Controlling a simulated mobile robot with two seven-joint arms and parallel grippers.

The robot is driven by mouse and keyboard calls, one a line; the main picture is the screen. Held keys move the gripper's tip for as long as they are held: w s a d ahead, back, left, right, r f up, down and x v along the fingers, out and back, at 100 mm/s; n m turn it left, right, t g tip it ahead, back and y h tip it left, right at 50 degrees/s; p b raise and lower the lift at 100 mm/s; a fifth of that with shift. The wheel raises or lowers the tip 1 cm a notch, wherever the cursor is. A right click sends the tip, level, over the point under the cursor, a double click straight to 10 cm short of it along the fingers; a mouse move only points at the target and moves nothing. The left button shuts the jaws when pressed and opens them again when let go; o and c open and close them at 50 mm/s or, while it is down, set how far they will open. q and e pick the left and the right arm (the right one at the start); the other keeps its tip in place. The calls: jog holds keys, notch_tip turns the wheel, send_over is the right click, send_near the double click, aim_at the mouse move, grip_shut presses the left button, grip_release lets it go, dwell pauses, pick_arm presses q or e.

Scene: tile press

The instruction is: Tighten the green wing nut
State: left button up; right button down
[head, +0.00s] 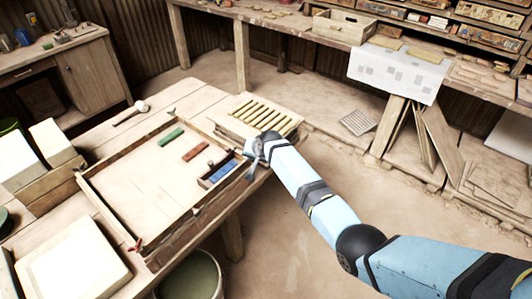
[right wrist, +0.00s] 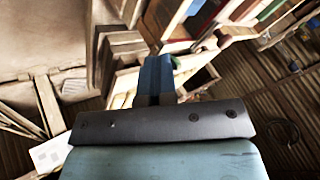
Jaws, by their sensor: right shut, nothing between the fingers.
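A small red piece (head: 137,245), perhaps a wing nut, sits at the frame's near corner. My left gripper is not in view.
Inside the frame lie a green block (head: 171,136), a red-brown block (head: 195,150) and a small box with blue tiles (head: 219,173). A slatted rack (head: 262,112) stands behind my gripper. A mallet (head: 131,112) lies at the back left. A bucket (head: 190,277) stands below the table.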

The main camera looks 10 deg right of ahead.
jog(key=shift+a+p, duration=0.3)
jog(key=shift+a, duration=0.15)
jog(key=shift+s+a, duration=0.15)
jog(key=shift+a, duration=0.1)
dwell(0.4)
jog(key=shift+f, duration=0.1)
